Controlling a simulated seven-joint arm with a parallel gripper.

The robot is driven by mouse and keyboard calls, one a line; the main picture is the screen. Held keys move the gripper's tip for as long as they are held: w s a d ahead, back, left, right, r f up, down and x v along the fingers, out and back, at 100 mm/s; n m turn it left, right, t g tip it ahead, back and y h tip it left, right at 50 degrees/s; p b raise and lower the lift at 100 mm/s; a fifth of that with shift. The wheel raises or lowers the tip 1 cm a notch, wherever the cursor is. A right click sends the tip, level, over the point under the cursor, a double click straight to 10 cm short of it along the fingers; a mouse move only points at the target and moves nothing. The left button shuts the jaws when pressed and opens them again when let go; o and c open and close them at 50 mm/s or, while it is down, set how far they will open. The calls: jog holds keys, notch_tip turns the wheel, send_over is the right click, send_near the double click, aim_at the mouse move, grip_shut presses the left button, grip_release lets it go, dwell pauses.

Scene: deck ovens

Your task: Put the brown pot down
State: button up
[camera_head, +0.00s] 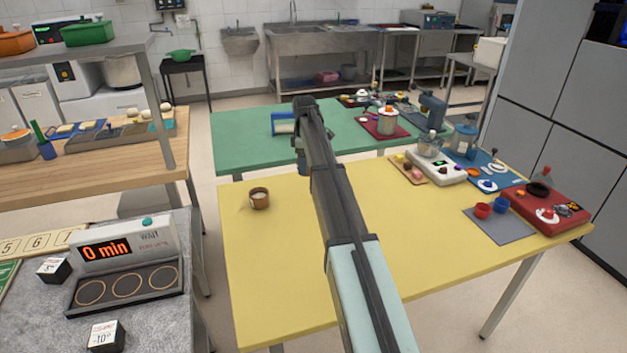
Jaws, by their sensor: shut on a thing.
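A small brown pot (259,204) with pale contents stands upright at the left back of the yellow table (275,265). A gap shows between it and my arm. My arm reaches up across the middle of the view, over the yellow table. Its end bends down near the table's back edge. Only a sliver of my gripper (301,163) shows, at the left side of the arm. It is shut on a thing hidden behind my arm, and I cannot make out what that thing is.
The yellow table is clear around the small pot. A white scale (433,168), a grey mat (505,231) with cups and a red board (565,217) stand at the right. A blue and white item (283,123) sits on the green table (235,141) behind.

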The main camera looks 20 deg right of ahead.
jog(key=shift+f, duration=3.45)
jog(key=shift+f, duration=0.15)
jog(key=o, duration=1.2)
jog(key=shift+c, duration=0.2)
notch_tip(320, 180, up, 12)
jog(key=shift+r, duration=0.2)
